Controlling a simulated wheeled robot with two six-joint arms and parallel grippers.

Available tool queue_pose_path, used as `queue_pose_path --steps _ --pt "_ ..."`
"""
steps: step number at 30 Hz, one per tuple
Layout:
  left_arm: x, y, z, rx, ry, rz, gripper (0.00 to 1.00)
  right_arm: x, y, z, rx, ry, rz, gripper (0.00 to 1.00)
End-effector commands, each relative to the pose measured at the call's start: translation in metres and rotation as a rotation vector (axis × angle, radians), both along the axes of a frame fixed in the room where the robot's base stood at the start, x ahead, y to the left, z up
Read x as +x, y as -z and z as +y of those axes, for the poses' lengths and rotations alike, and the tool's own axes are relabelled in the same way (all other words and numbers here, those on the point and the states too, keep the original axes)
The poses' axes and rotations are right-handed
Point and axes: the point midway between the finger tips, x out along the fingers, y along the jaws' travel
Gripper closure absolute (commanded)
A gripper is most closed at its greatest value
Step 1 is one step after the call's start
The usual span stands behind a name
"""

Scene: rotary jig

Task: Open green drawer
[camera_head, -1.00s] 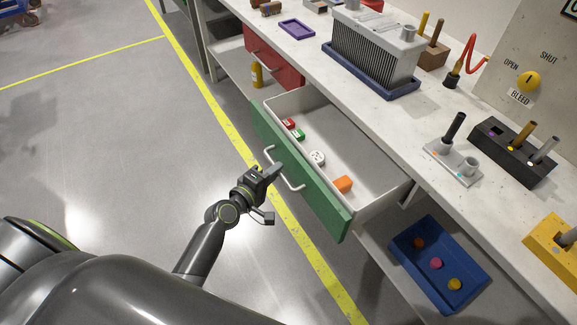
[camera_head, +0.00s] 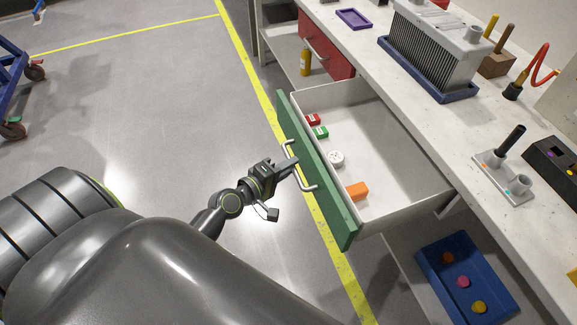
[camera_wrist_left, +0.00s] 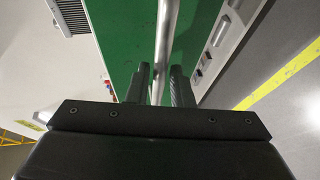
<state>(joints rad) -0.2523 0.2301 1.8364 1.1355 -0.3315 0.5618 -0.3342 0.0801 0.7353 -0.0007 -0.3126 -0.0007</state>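The green drawer (camera_head: 332,207) is pulled well out from under the white counter, its inside visible from above. It holds a red block (camera_head: 313,119), a green block (camera_head: 320,132), a white round piece (camera_head: 336,158) and an orange block (camera_head: 357,191). My left gripper (camera_head: 291,163) is at the metal handle (camera_head: 309,186) on the drawer's front. In the left wrist view the fingers of the left gripper (camera_wrist_left: 161,76) lie on both sides of the handle bar (camera_wrist_left: 167,35), close against it. My right gripper is not in view.
A closed red drawer (camera_head: 325,50) is farther back under the counter (camera_head: 430,110). A blue tray (camera_head: 443,294) with coloured pieces sits on the lower shelf at right. A yellow bottle (camera_head: 306,63) stands on the shelf. The floor left of the drawer is clear.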

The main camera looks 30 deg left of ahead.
Motion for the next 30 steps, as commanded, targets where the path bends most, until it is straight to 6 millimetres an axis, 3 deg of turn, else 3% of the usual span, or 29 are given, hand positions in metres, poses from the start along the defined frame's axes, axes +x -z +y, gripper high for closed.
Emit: queue_pose_path --steps 3,19,23,30 --pt "0.000 0.000 0.000 0.000 0.000 0.000 0.66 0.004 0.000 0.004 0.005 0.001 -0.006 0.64" --pt "-0.005 -0.001 0.001 0.000 0.000 0.000 0.66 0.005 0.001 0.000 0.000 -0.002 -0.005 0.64" --pt "-0.021 -0.003 0.006 0.000 0.000 0.001 0.66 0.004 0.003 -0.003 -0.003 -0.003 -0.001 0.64" --pt "-0.067 -0.010 0.018 0.004 0.000 0.002 0.66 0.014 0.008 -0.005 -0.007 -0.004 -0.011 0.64"
